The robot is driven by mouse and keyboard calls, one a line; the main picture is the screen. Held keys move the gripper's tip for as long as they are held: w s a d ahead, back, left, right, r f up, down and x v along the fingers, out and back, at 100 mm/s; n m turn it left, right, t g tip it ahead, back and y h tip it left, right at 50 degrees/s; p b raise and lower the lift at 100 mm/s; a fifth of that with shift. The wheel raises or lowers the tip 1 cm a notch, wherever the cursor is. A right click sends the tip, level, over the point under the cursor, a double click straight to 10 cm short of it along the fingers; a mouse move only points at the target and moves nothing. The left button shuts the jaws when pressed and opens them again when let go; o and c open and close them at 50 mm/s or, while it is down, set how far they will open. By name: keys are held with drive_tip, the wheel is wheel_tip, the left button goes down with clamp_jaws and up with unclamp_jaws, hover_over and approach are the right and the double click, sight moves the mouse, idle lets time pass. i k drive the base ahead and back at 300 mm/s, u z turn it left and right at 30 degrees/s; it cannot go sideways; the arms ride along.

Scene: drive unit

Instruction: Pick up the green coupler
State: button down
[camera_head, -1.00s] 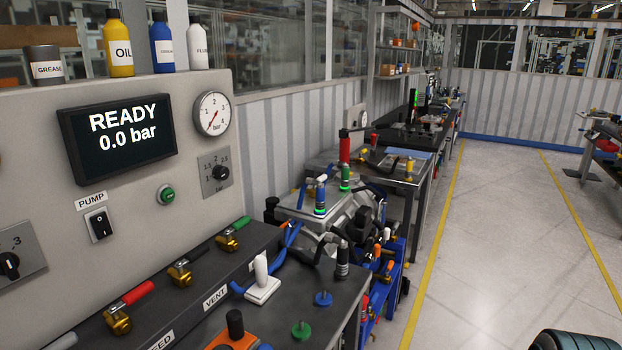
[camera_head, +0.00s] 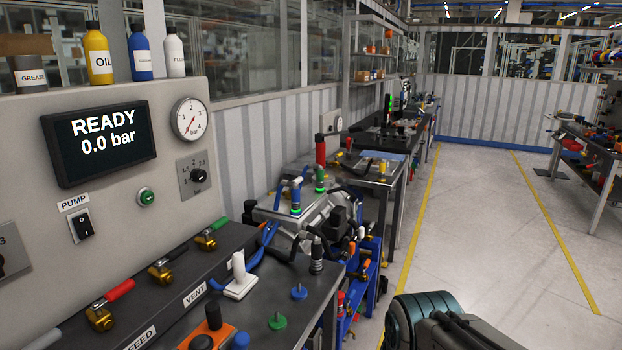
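A green coupler (camera_head: 320,180) stands upright on the grey drive unit (camera_head: 290,216) beyond the bench, at the middle of the view. My gripper is out of view. Only dark rounded parts of my arm show at the bottom right, apart from the bench and the couplers.
The dark bench (camera_head: 310,280) carries brass valves, a white stand (camera_head: 240,278), a blue disc (camera_head: 299,292) and an orange block (camera_head: 212,335). A blue cart (camera_head: 368,268) with tools stands beside the drive unit. The floor (camera_head: 480,225) to the right is open.

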sight(320, 181)
drive_tip(key=z, duration=0.55)
drive_tip(key=k, duration=0.75)
drive_tip(key=z, duration=0.95)
drive_tip(key=k, duration=0.55)
drive_tip(key=z, duration=0.4)
drive_tip(key=i, duration=1.55)
drive_tip(key=u, duration=0.3)
drive_tip(key=i, duration=1.6)
drive_tip(key=u, duration=0.55)
drive_tip(key=i, duration=1.5)
drive_tip(key=u, duration=1.55)
drive_tip(key=i, duration=0.8)
drive_tip(key=u, duration=1.3)
drive_tip(key=i, duration=0.7)
drive_tip(key=u, duration=0.25)
